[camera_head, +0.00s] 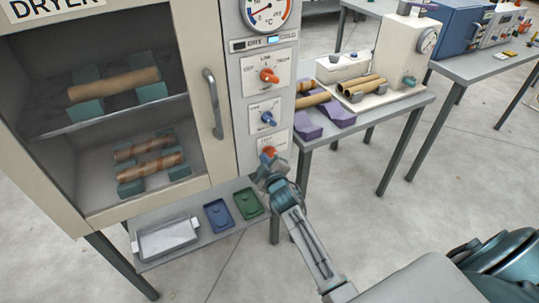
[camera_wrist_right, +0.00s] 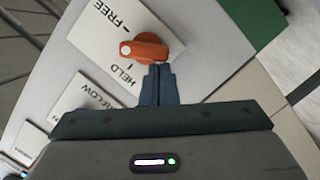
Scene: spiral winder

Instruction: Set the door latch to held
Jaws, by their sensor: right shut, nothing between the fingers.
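The door latch is an orange knob (camera_head: 269,151) on the lowest plate of the dryer's control panel, partly hidden by my gripper in the head view. In the right wrist view the orange knob (camera_wrist_right: 148,48) sits on a white plate marked FREE and HELD. The white mark on the knob's left end lies between the two label ticks. My right gripper (camera_head: 267,168) is shut and empty. Its fingertips (camera_wrist_right: 159,72) are right at the knob's lower edge; I cannot tell whether they touch. My left gripper is not in view.
The dryer door (camera_head: 216,125) with its grey handle (camera_head: 212,104) is left of the panel. An orange knob (camera_head: 268,76) and a blue knob (camera_head: 268,118) are above the latch. A shelf below holds a metal tray (camera_head: 166,238).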

